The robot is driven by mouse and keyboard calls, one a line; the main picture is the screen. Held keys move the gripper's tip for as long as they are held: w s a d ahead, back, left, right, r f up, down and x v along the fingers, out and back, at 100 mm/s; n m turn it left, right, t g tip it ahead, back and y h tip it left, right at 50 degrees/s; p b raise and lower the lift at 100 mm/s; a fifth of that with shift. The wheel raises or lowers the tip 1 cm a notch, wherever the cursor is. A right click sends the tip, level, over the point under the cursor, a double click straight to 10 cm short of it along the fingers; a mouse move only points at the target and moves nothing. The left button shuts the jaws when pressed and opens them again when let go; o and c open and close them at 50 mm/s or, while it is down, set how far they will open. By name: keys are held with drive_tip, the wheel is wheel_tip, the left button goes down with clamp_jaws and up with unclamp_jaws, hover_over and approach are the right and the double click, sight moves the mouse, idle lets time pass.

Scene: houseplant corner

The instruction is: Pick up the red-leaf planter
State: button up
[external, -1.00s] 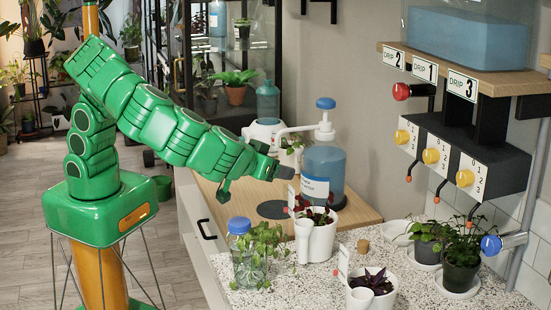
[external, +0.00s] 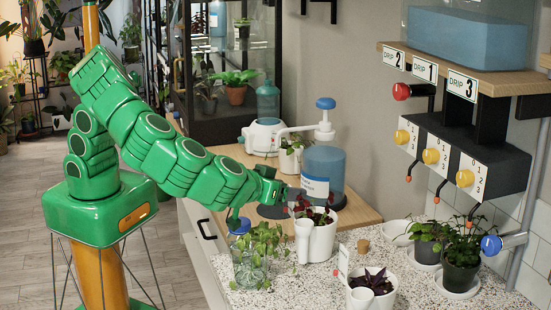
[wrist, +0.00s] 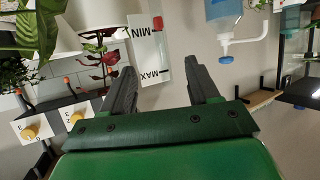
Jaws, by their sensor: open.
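The red-leaf planter (external: 320,240) is a white pot with dark red leaves and a white spout-like part on its side. It stands upright on the speckled counter. In the wrist view the scene is upside down; its red leaves (wrist: 102,62) and white pot show at upper left, beside a white MIN/MAX tag (wrist: 148,50). My gripper (external: 296,198) is close to the planter's leaves, above and left of the pot, and does not hold it. In the wrist view my gripper (wrist: 163,76) has its fingers apart with nothing held between them.
A white planter with dark purple leaves (external: 372,283) stands in front. A glass jar with a trailing plant (external: 250,262) is left, below my arm. A blue pump bottle (external: 324,170) stands behind the planter. Potted plants (external: 461,270) and drip taps are at right.

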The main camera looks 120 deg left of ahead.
drive_tip(key=x, duration=0.3)
drive_tip(key=shift+f, duration=0.15)
drive_tip(key=shift+c, duration=0.3)
clamp_jaws()
